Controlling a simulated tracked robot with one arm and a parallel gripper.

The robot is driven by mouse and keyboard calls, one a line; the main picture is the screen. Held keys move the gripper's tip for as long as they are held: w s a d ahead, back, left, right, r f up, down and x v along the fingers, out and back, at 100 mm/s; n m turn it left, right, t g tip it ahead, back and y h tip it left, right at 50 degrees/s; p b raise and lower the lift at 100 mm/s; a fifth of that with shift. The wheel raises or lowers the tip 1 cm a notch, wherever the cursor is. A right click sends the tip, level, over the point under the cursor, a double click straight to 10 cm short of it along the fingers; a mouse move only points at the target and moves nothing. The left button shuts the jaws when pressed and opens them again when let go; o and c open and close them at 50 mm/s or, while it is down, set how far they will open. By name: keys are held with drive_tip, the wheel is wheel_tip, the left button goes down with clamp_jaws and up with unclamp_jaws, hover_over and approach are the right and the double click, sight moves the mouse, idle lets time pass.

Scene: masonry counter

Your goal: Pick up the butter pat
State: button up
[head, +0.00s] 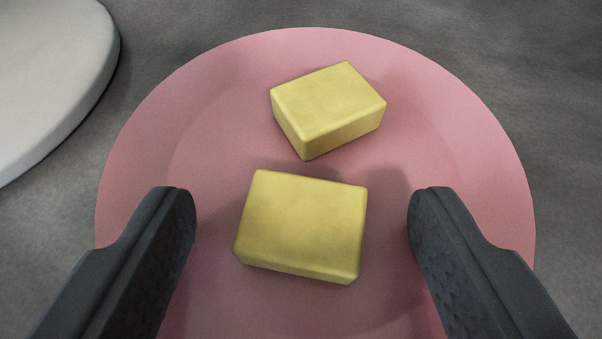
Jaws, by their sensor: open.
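Two yellow butter pats lie on a pink plate (140,180) in the head view. The nearer butter pat (303,222) is a rounded block at the middle of the picture, slightly turned. The farther butter pat (328,105) lies just behind it, turned at a different angle, with a small strip of plate between them. My gripper (303,215) is open, with one dark finger on each side of the nearer pat. There is a visible gap between each finger and that pat. The gripper holds nothing.
A white round object (50,75), perhaps a plate or board, is cut off at the upper left, apart from the pink plate. The grey counter (530,60) is clear at the upper right.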

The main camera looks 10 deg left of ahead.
drive_tip(key=c, duration=1.1)
